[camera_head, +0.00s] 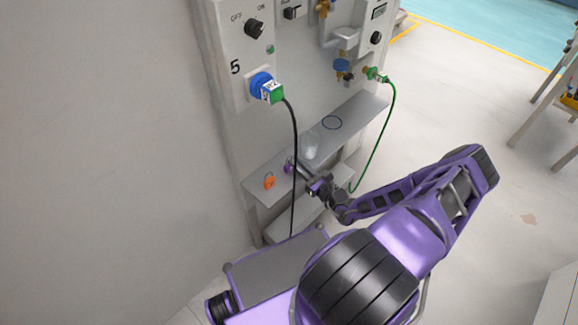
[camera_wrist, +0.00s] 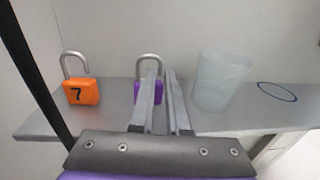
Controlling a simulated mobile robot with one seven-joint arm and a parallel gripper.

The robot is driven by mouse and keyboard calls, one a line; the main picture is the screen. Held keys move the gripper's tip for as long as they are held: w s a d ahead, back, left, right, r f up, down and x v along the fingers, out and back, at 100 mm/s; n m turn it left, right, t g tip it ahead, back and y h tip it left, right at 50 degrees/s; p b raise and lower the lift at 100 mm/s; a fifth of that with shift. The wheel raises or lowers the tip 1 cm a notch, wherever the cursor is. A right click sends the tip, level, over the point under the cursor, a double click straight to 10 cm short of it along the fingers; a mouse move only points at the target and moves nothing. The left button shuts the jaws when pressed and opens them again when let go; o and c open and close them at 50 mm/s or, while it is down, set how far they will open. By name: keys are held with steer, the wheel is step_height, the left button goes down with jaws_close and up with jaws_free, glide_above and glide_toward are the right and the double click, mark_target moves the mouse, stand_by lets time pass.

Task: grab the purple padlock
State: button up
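The purple padlock (camera_wrist: 138,93) stands upright on the grey shelf (camera_wrist: 36,122), its shackle up, in the wrist view. My gripper's (camera_wrist: 161,72) left finger covers its middle, with purple showing on both sides of that finger. My gripper's two fingers are apart with a narrow empty gap between them, and this gap lies right of the padlock's centre. I cannot tell whether the left finger touches it. In the head view the purple padlock (camera_head: 288,168) shows beside my gripper (camera_head: 301,167), partly behind a black cable.
An orange padlock (camera_wrist: 82,92) marked 7 stands left of the purple one. A translucent cup (camera_wrist: 221,80) stands close on the right, with a blue ring (camera_wrist: 277,91) beyond it. A black cable (camera_head: 294,150) hangs from a plug in front of the shelf.

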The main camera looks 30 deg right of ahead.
steer(key=x, duration=0.6)
jaws_close()
stand_by(0.4)
stand_by(1.1)
